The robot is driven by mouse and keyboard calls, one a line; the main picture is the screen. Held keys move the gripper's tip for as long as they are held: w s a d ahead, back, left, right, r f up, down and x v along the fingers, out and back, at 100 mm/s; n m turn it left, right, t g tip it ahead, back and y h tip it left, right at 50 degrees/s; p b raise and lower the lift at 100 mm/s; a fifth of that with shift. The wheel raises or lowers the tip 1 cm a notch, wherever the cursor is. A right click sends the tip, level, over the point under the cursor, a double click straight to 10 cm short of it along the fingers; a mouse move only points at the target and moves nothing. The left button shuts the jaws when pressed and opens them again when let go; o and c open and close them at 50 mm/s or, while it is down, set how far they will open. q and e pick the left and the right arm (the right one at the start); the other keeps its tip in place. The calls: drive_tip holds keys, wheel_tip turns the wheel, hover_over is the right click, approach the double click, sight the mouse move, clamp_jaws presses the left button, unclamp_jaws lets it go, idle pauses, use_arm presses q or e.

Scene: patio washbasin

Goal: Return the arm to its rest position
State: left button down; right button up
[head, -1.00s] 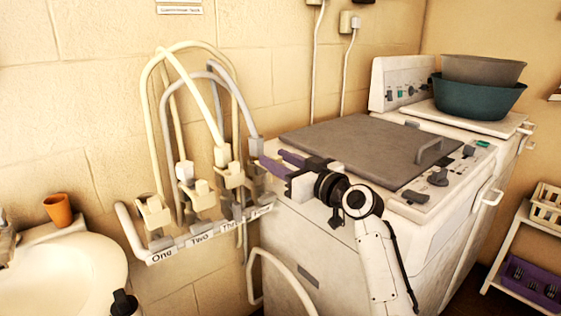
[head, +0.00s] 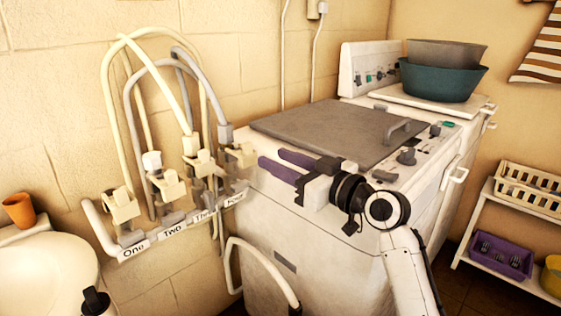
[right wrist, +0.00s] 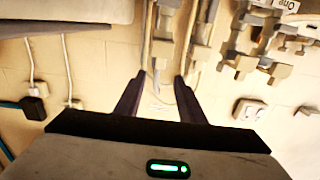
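My right gripper (head: 268,165) has two purple fingers that stand apart with nothing between them. It points left in the head view, in front of the washing machine's near left corner. It is to the right of the hose rack and apart from it. In the right wrist view the open fingers (right wrist: 158,85) point toward the wall, with grey hose fittings (right wrist: 164,45) beyond them. My right arm (head: 405,260) comes up from the bottom right.
The labelled rack (head: 180,232) with looped hoses (head: 125,85) is on the wall. The machine (head: 300,245) has a grey lid and carries stacked basins (head: 440,80). A washbasin (head: 45,280) and orange cup (head: 18,210) are at left. A shelf (head: 525,210) stands at right.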

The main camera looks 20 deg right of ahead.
drive_tip(key=s+f+m+g+h, duration=0.1)
drive_tip(key=s+f, duration=0.2)
drive_tip(key=f, duration=0.6)
drive_tip(key=s+a+f+g+h, duration=0.1)
drive_tip(key=s+f, duration=0.2)
drive_tip(key=f, duration=0.5)
drive_tip(key=s+f+m+g+h, duration=0.1)
drive_tip(key=s+f+g, duration=0.15)
drive_tip(key=f, duration=0.65)
drive_tip(key=s+a+f+g+h, duration=0.1)
drive_tip(key=s+a+f, duration=0.1)
drive_tip(key=s+f, duration=0.7)
drive_tip(key=s+a+f+g, duration=0.2)
drive_tip(key=s+f, duration=0.7)
drive_tip(key=s, duration=0.6)
drive_tip(key=shift+s+f+m+h, duration=0.15)
drive_tip(key=shift+s+m+h, duration=0.15)
drive_tip(key=shift+s+h, duration=0.1)
